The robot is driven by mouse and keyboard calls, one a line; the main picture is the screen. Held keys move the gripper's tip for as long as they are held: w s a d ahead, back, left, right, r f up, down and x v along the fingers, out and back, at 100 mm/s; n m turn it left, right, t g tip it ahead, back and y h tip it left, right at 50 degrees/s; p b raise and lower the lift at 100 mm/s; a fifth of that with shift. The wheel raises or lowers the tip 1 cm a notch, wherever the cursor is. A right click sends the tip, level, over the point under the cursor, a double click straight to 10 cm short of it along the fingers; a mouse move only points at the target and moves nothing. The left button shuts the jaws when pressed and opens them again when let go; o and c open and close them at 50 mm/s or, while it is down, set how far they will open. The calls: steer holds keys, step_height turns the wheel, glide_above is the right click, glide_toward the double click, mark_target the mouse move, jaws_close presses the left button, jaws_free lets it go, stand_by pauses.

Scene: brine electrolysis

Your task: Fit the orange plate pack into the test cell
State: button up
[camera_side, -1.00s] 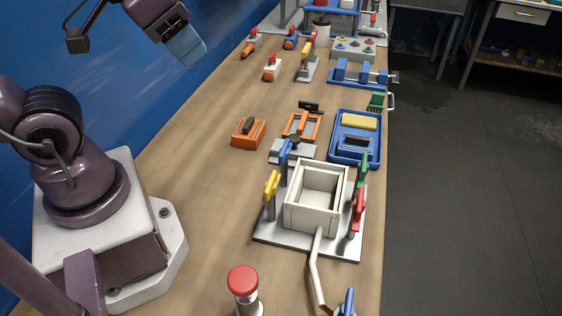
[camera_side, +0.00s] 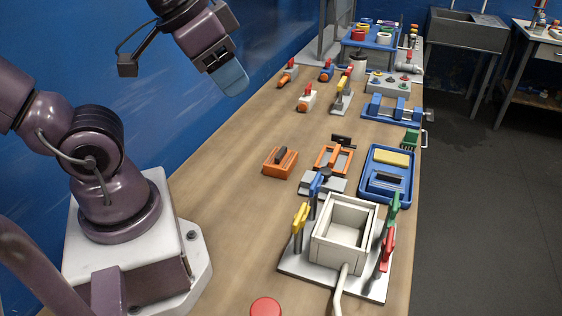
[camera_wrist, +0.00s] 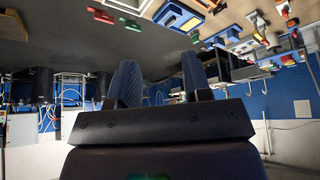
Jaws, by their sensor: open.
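The orange plate pack appears to be the orange block with a dark handle (camera_side: 280,164), lying on the bench behind the test cell. The test cell appears to be the cream, open-topped box (camera_side: 345,236) on a grey base plate; its visible inside looks empty. Yellow, blue, green and red clamps stand around it. My gripper (camera_side: 232,78) is high above the bench's left side, well apart from both. In the wrist view its two dark blue fingers (camera_wrist: 160,70) are spread with nothing between them. I cannot pick out the pack in the wrist view.
A blue tray (camera_side: 374,197) with a yellow sponge-like block is at right. A red button (camera_side: 265,307) is in front. Bench left of the cell is clear.

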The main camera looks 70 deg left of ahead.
steer(key=n+g+y, duration=0.2)
steer(key=n+y, duration=0.1)
steer(key=n, duration=0.6)
glide_toward(281, 152)
steer(key=x, duration=0.3)
steer(key=shift+w+d+f, duration=0.15)
steer(key=shift+w+f, duration=0.05)
steer(key=shift+f, duration=0.1)
steer(key=x, duration=0.5)
steer(key=shift+s+a+r, duration=0.1)
steer(key=shift+a, duration=0.1)
steer(key=shift+c, duration=0.4)
